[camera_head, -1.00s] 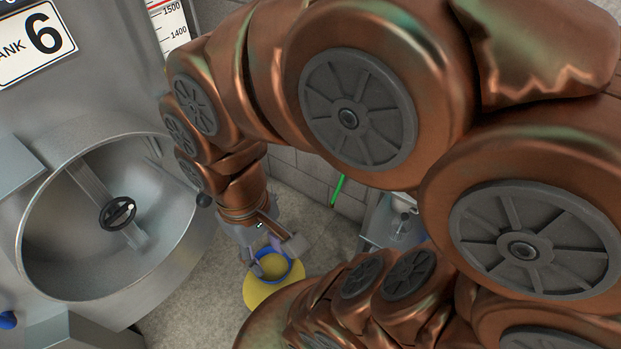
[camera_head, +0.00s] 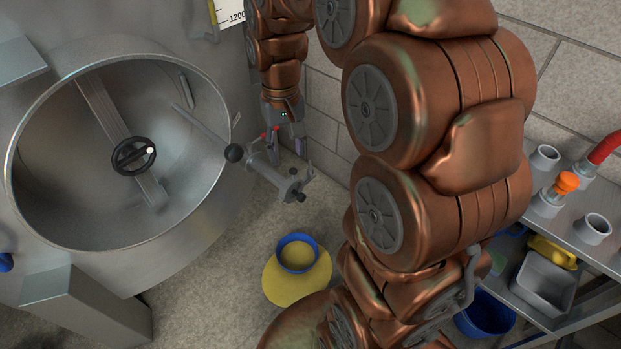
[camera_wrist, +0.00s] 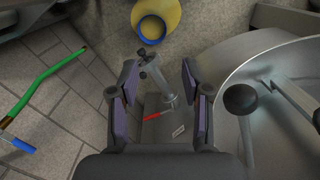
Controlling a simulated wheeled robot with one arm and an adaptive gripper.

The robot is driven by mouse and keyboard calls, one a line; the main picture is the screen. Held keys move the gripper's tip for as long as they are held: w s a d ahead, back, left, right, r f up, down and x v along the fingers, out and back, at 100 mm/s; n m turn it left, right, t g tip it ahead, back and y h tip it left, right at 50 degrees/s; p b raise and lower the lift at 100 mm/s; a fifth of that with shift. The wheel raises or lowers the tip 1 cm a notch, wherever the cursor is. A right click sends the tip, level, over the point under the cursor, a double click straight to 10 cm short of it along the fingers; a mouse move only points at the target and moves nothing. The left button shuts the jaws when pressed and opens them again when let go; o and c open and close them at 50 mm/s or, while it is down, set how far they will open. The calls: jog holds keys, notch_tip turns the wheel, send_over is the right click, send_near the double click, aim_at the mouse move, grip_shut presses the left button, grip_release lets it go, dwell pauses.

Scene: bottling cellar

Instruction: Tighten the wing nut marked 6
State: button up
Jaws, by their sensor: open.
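My gripper (camera_head: 288,155) hangs fingers down beside the open tank door, its fingers apart and empty. In the wrist view my gripper (camera_wrist: 158,68) has one finger on either side of a grey metal fitting (camera_wrist: 157,75). The same fitting (camera_head: 272,176) shows in the head view, just below the fingers, with small dark knobs at its outer end. I cannot tell whether the fingers touch it. A red lever (camera_wrist: 152,117) sits at its inner end. No number 6 is legible now, and I cannot tell which part is the wing nut.
The round tank opening (camera_head: 60,110) has a black handwheel (camera_head: 133,156). A black ball knob (camera_head: 235,152) sticks out near the fitting. A blue ring (camera_head: 297,253) lies on a yellow disc (camera_head: 284,281). A green hose (camera_wrist: 40,85) lies left. A shelf (camera_head: 590,245) stands right.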

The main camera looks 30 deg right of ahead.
jog(key=w+d+f+m+b, duration=0.2)
jog(key=w+d+f+b, duration=0.55)
jog(key=w+f, duration=0.35)
jog(key=m+b, duration=0.1)
jog(key=b, duration=0.5)
send_over(310, 167)
jog(key=shift+t, duration=0.4)
notch_tip(310, 167, down, 12)
jog(key=shift+f, duration=0.15)
jog(key=shift+f+b, duration=0.95)
jog(key=shift+f, duration=2.8)
jog(key=shift+c, duration=0.2)
grip_shut()
